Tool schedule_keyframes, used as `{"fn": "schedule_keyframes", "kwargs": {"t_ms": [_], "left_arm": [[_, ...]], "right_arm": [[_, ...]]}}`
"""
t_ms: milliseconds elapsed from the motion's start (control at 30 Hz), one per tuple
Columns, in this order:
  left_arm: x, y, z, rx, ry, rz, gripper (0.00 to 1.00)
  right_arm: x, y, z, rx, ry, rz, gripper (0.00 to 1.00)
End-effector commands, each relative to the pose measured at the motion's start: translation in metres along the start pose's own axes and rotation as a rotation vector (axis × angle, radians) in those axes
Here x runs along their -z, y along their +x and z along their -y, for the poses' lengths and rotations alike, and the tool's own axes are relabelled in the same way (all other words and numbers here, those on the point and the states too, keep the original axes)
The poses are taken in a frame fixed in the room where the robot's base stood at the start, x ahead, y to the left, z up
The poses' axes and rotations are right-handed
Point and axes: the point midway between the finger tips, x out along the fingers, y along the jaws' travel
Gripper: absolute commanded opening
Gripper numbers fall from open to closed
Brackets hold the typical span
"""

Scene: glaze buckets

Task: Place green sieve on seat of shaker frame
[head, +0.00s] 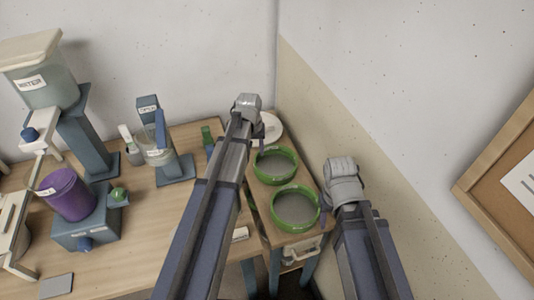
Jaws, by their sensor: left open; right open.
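Two green-rimmed round sieves with grey mesh show in the head view. One sieve (275,165) lies further back and the other sieve (296,208) lies nearer, both on a narrow wooden side table. I cannot tell for sure which thing is the shaker frame or where its seat is. My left gripper (248,104) is open, up and behind the far sieve in the picture, near a white round dish. My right gripper (342,172) is open, to the right of both sieves, with nothing seen in it. Its fingertips are hard to make out.
A purple bucket (68,194) sits on a blue base (86,230) at left. A water tank (42,75) stands behind it. A clear container (157,151) stands on a blue stand (176,170). The white dish (269,128) lies behind the sieves. A wall borders the right.

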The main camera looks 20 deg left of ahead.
Motion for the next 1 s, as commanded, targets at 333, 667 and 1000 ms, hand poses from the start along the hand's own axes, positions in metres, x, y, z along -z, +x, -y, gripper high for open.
{"fn": "schedule_keyframes", "kwargs": {"t_ms": [333,667,1000], "left_arm": [[-0.002,0.004,-0.004,0.031,0.069,0.005,0.44],[-0.001,0.024,-0.003,0.03,0.067,0.004,0.44],[-0.001,0.043,-0.004,0.029,0.067,0.004,0.44]], "right_arm": [[0.0,0.003,0.0,0.0,0.0,0.0,0.5],[0.001,0.024,0.002,0.0,0.0,0.0,0.5],[0.002,0.042,0.004,0.0,0.0,0.0,0.5]]}}
